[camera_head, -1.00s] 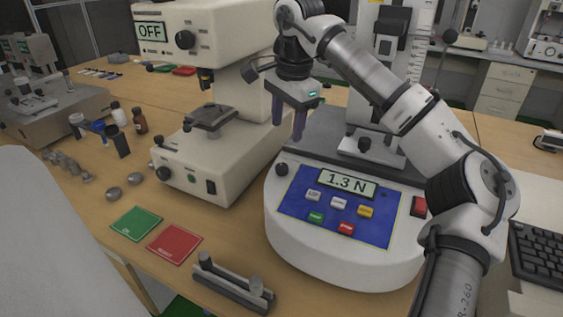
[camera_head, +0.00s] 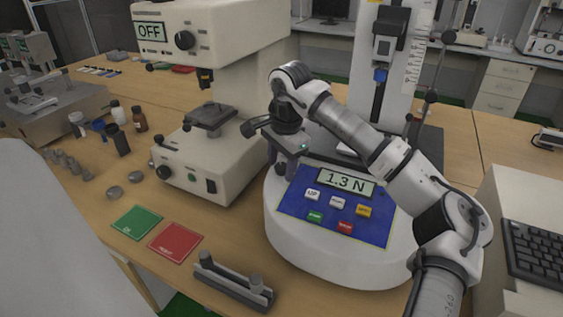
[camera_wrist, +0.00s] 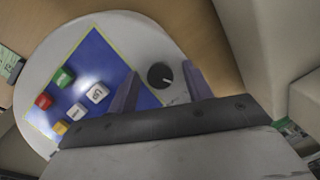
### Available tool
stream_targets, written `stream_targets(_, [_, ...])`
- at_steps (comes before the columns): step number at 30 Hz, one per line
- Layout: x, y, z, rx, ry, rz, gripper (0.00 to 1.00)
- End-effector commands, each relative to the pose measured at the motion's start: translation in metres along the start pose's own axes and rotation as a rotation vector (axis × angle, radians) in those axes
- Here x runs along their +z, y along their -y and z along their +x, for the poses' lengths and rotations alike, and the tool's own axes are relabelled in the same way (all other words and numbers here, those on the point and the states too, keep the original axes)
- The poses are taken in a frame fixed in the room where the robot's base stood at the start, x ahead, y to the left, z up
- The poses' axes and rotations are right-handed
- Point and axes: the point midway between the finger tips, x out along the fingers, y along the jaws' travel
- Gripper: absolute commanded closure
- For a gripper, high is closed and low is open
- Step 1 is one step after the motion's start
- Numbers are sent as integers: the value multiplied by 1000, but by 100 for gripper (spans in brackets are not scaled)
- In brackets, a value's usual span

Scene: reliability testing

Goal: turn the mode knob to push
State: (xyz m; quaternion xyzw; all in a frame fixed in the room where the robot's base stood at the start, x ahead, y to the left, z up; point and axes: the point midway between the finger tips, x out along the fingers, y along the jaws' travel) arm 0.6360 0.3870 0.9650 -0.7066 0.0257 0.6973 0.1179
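The mode knob (camera_wrist: 160,75) is a small black round dial with a white pointer line, on the white base of the force tester (camera_head: 330,262). In the wrist view its pointer aims to the lower right; no mode label is legible. My gripper (camera_wrist: 160,90) is open, with one finger on either side of the knob and a gap to each. In the head view my gripper (camera_head: 281,168) points down at the left corner of the base and largely hides the knob. I cannot tell how far the fingertips are above the base.
The blue panel (camera_head: 294,210) beside the knob has several coloured buttons and a display (camera_head: 346,184) reading 1.3 N. A cream microscope-like machine (camera_head: 215,170) showing OFF stands close to the left. Green (camera_head: 136,222) and red (camera_head: 175,242) mats lie in front left.

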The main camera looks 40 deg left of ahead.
Motion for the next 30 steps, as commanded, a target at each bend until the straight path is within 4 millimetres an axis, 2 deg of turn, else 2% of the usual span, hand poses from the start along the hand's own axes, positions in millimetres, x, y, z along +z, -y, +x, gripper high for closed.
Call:
stream_targets(1, [0,0,0,0,0,0,56])
stream_targets(10, [0,0,0,0,0,0,94])
stream_targets(20, [-1,-1,1,-12,-2,50,94])
stream_targets(30, [-1,-2,3,-77,-4,281,94])
